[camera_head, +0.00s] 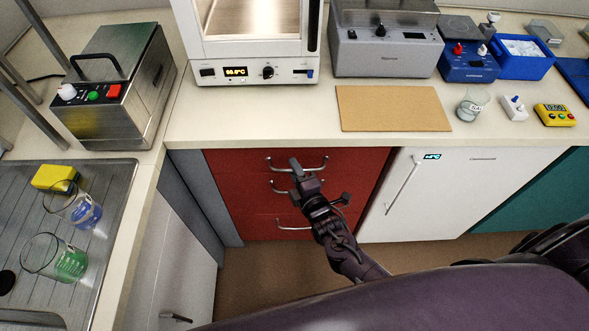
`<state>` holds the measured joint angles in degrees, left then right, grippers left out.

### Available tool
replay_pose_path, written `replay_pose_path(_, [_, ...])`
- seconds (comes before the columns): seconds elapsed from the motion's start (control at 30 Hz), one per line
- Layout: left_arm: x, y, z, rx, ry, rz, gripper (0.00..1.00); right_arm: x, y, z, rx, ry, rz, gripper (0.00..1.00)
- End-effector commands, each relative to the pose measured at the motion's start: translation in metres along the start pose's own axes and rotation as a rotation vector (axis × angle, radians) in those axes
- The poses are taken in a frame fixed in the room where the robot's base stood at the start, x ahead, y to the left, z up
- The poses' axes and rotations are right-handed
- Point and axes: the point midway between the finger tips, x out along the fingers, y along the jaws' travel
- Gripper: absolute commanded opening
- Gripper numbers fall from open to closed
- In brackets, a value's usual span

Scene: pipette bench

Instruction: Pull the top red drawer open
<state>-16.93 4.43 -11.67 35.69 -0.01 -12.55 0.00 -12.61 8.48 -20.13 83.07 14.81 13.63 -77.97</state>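The red drawer unit (238,190) sits under the bench, with several curved metal handles on its front. The top red drawer (232,159) looks flush with the front, and its handle (319,167) is the uppermost one. My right gripper (296,168) reaches up from below and overlaps the middle of the top handle. Its dark fingers cover part of that handle and of the handle below. I cannot tell whether the fingers are around the handle or only in front of it. My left gripper is not in view.
A white fridge (455,195) stands right of the drawers, and a grey-white cabinet (172,255) is at left. The bench top (240,128) above holds an oven (250,70) and a brown board (392,108). Floor (265,262) shows below the drawers.

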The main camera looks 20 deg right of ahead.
Motion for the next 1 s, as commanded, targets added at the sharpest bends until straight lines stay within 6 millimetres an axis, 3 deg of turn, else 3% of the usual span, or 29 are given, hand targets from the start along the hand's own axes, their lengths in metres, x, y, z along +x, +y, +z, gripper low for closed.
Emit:
replay_pose_path(0.13, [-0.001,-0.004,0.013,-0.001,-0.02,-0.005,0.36,0.005,0.0,0.0,0.001,0.0,-0.001,0.32])
replay_pose_path(0.33, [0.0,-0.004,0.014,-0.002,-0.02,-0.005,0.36,0.005,0.0,0.0,0.001,0.0,-0.001,0.3])
replay_pose_path(0.57, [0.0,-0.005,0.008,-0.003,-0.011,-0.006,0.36,0.005,0.0,0.0,0.001,0.0,-0.001,0.0])
replay_pose_path(1.0, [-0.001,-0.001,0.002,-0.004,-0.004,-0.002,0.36,0.004,-0.001,0.0,0.001,0.0,-0.002,0.0])
